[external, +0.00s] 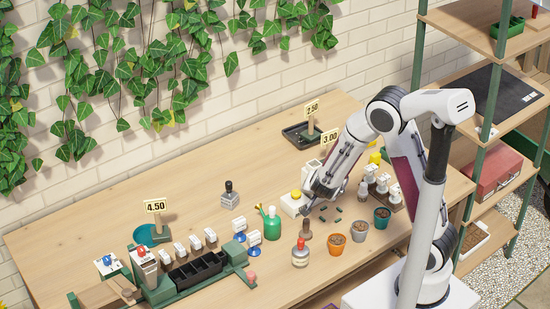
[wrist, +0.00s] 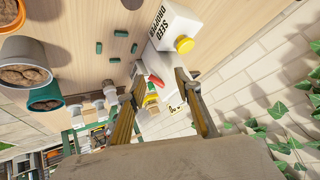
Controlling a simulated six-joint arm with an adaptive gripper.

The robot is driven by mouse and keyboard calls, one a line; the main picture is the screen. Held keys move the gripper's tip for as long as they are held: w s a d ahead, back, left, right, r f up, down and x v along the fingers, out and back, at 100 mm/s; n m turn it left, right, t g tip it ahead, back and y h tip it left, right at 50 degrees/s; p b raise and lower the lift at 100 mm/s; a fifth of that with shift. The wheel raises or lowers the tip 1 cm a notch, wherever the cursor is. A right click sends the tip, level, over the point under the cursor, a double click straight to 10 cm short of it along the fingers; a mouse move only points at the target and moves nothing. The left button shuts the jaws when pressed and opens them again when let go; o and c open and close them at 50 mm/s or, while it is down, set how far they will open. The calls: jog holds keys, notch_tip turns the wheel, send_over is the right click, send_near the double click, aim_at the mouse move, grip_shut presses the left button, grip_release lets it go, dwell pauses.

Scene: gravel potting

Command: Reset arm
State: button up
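My gripper (external: 308,205) hangs over the right half of the table, close to the white seed dropper box with a yellow knob (external: 293,205). In the wrist view the two fingers of my gripper (wrist: 160,85) are spread apart, with no object clearly held between them. The seed dropper box (wrist: 178,30) shows there just beyond the fingers. Three soil-filled pots stand in front of the arm: an orange pot (external: 337,245), a grey pot (external: 359,232) and a teal pot (external: 382,219). Several small dark green pieces (external: 338,209) lie on the table near my gripper.
A green spray bottle (external: 271,225), a red-topped bottle (external: 300,257) and a brown-handled tool (external: 305,230) stand left of the pots. A black seed tray (external: 197,269) sits at front left. Shelves (external: 480,110) stand at the right. The table's back left is mostly clear.

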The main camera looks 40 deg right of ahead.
jog(key=s+a+r+n+t+y, duration=0.1)
jog(key=s+a+r+n+y, duration=0.3)
jog(key=r, duration=0.4)
jog(key=s+a+r+n+y, duration=0.1)
jog(key=a+r+n+y, duration=0.3)
jog(key=r, duration=0.3)
jog(key=s+d+r+n+g+h, duration=0.1)
jog(key=s+d, duration=0.3)
jog(key=s, duration=0.6)
jog(key=s+d+r+n+g+h, duration=0.1)
jog(key=s+d, duration=0.3)
jog(key=s, duration=0.6)
jog(key=shift+s+d+r+n+g+h, duration=0.15)
jog(key=shift+r+n+g+h, duration=0.3)
jog(key=shift+r+n, duration=0.35)
